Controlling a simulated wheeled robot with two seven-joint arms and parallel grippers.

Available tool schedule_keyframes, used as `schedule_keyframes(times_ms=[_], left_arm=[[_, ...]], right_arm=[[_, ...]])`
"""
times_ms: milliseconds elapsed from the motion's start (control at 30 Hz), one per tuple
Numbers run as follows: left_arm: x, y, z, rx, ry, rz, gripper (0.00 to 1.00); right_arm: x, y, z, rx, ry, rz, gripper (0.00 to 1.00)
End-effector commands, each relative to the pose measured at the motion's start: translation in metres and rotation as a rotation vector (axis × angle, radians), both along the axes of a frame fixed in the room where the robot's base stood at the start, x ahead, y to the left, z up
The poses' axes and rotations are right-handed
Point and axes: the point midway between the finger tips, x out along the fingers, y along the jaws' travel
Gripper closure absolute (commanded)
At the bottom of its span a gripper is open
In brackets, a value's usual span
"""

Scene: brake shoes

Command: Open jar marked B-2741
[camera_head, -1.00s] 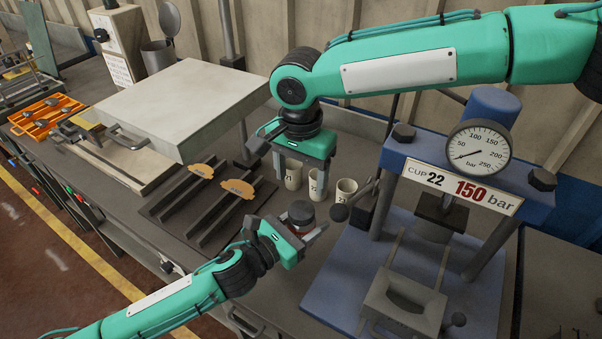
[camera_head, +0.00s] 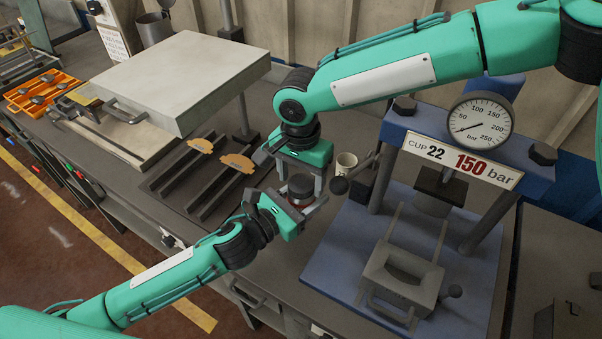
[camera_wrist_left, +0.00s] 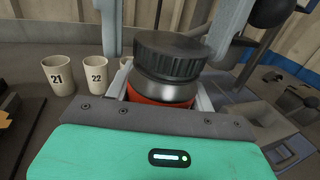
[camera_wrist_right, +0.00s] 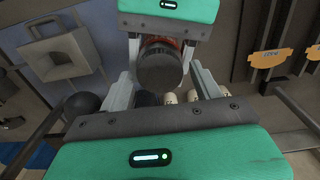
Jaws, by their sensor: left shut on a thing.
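A jar with a ribbed black lid (camera_head: 301,187) and a red body stands upright in my left gripper (camera_head: 300,203); the left wrist view shows its dark lid (camera_wrist_left: 170,55), metal neck and red body (camera_wrist_left: 150,97). The left fingers are shut on the body. No B-2741 marking is readable. My right gripper (camera_head: 301,179) points down from above, open, with one finger on each side of the lid. The right wrist view shows the lid (camera_wrist_right: 160,66) between its fingers, with gaps beside it.
A blue press (camera_head: 350,240) with a gauge (camera_head: 480,122) stands at the right. Cups marked 21 (camera_wrist_left: 58,75) and 22 (camera_wrist_left: 95,75) stand behind the jar. A rack with orange-tagged shoes (camera_head: 237,161) and a thick grey plate (camera_head: 180,75) lie to the left.

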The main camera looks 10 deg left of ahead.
Motion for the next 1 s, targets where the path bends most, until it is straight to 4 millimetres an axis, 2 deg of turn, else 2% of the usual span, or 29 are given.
schedule_keyframes(times_ms=[33, 200, 433, 800, 1000], left_arm=[[0.0001, -0.0001, 0.0009, -0.001, -0.002, 0.0, 1.0], [0.0, -0.0001, 0.0009, -0.001, -0.002, 0.0, 1.0], [0.0, -0.0001, 0.0008, -0.001, -0.002, -0.001, 1.0], [0.0001, -0.0002, 0.001, -0.001, -0.002, 0.0, 1.0], [0.0001, -0.0001, 0.0009, -0.001, -0.002, 0.0, 1.0]], right_arm=[[0.0, 0.0, 0.0002, 0.0, 0.0, 0.0, 0.45], [0.0001, 0.0, 0.0004, 0.0, 0.0, 0.0, 0.78], [-0.001, 0.0003, -0.0005, 0.001, 0.004, 0.037, 0.78], [-0.0004, -0.0002, 0.0004, 0.003, 0.005, 0.517, 0.78], [0.0005, -0.0004, 0.001, 0.001, 0.002, 0.583, 0.78]])
